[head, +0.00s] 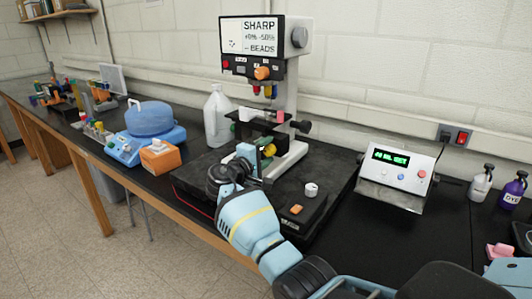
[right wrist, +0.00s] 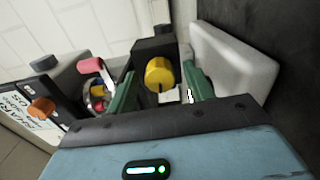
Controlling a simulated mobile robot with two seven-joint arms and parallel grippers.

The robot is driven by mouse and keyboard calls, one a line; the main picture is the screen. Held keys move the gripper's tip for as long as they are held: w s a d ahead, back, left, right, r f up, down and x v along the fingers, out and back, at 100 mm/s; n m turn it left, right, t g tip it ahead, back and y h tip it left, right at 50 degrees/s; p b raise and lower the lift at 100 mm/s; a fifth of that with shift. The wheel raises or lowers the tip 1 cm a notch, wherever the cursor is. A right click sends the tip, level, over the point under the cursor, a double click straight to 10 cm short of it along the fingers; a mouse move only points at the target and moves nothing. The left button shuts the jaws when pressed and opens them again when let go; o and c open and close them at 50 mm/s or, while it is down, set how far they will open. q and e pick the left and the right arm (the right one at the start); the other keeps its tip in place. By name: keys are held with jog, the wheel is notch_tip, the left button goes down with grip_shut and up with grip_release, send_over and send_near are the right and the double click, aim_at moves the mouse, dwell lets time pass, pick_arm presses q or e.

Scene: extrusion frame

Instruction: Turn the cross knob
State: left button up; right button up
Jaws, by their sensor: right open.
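The yellow knob (right wrist: 160,73) stands out from a dark block on the machine in the right wrist view. It has a round face with a dark slot; I cannot tell for certain that it is the cross knob. It also shows small in the head view (head: 269,151), partly behind my gripper. My right gripper (right wrist: 157,88) is open, its two green fingers on either side of the knob with gaps visible. In the head view my right gripper (head: 262,148) reaches the front of the machine's stage. My left gripper is not in view.
The machine (head: 290,95) has a SHARP sign and an orange knob (head: 262,73) above. A white jug (head: 218,115), blue device (head: 145,146) and orange box (head: 160,158) stand left. A grey console (head: 398,175) stands right. A small white cup (head: 311,190) sits on the base.

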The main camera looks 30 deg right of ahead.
jog(key=v, duration=0.7)
jog(key=shift+a, duration=0.4)
jog(key=shift+s, duration=0.15)
jog(key=shift+f, duration=0.1)
